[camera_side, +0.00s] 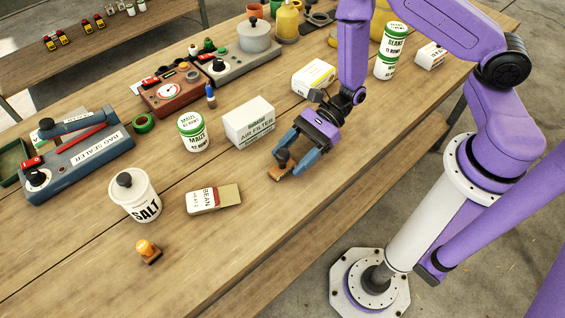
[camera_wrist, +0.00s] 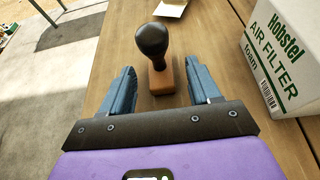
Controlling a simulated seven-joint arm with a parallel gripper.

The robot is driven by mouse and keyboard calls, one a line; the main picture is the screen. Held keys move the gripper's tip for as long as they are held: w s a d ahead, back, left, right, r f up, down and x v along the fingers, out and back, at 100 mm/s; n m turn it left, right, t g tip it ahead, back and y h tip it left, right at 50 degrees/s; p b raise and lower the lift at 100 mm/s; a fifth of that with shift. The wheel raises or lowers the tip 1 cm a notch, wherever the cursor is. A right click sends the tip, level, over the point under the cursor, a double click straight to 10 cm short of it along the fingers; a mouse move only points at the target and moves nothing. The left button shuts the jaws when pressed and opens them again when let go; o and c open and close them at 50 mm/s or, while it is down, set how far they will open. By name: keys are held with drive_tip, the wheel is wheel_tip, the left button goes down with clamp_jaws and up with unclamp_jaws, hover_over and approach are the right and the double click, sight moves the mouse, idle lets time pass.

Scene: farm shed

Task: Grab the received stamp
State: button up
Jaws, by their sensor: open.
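A stamp with a black knob handle and a brown block base (camera_side: 276,173) stands on the wooden table at the tips of my gripper (camera_side: 291,158). In the wrist view the same stamp (camera_wrist: 160,77) shows upright between the two blue fingers of my gripper (camera_wrist: 161,72). The fingers are apart, with a gap on each side of the stamp. No lettering is readable on either stamp, so I cannot tell which is the received one.
The air filter box (camera_side: 249,123) stands beside my gripper; it is at the right in the wrist view (camera_wrist: 279,55). The near table edge is close.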

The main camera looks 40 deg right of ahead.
drive_tip(key=shift+x, duration=0.95)
drive_tip(key=c, duration=1)
drive_tip(key=shift+c, duration=0.2)
